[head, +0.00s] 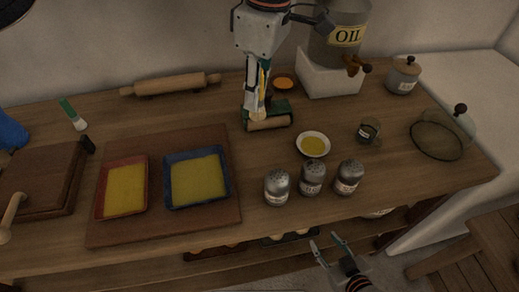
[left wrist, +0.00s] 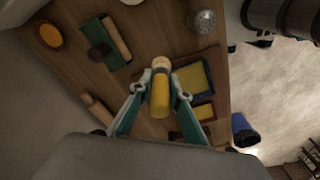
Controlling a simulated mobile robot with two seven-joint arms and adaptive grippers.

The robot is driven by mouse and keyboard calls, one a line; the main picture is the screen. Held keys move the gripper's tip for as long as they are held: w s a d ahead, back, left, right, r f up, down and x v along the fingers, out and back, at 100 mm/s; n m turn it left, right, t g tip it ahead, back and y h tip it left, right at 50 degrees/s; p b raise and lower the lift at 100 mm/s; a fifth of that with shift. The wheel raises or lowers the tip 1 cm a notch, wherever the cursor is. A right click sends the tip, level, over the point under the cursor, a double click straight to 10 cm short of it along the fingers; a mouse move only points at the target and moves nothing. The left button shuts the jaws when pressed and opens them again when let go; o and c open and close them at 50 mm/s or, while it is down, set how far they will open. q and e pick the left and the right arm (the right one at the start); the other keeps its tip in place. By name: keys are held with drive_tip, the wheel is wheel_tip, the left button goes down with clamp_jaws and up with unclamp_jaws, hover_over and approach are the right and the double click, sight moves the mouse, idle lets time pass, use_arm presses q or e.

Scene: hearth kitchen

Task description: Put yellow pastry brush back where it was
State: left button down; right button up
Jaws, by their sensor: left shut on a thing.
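The yellow pastry brush is held in my left gripper (head: 257,105), pointing down, with its pale end low. Its yellow part (head: 263,76) shows partly between the fingers in the head view; the rest is hidden. In the left wrist view the yellow brush (left wrist: 160,92) sits between both fingers. A green holder (head: 281,106) with a wooden roller stands just behind and beside the brush's low end in the head view. The holder also shows in the left wrist view (left wrist: 92,32), up and left of the brush. I cannot tell whether they touch. My right gripper (head: 324,242) is open and empty before the table's front edge.
A board (head: 165,226) with red and blue trays lies left of the holder. A small bowl of oil (head: 313,145) and several shakers (head: 312,178) stand to the right. An oil urn (head: 338,38) stands behind, and a rolling pin (head: 170,84) lies at the back left.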

sight(262, 118)
use_arm(q)
wheel_tip(262, 118, down, 16)
drive_tip(key=shift+f+b, duration=0.1)
drive_tip(key=shift+b, duration=0.2)
drive_tip(key=shift+f, duration=0.1)
drive_tip(key=c, duration=2.2)
unclamp_jaws()
drive_tip(key=o, duration=0.3)
drive_tip(key=r, duration=0.7)
drive_tip(key=d+r, duration=0.1)
drive_tip(key=r, duration=0.3)
drive_tip(key=shift+s+d, duration=0.1)
drive_tip(key=shift+s, duration=0.1)
drive_tip(key=shift+r, duration=0.6)
drive_tip(key=shift+s+d, duration=0.1)
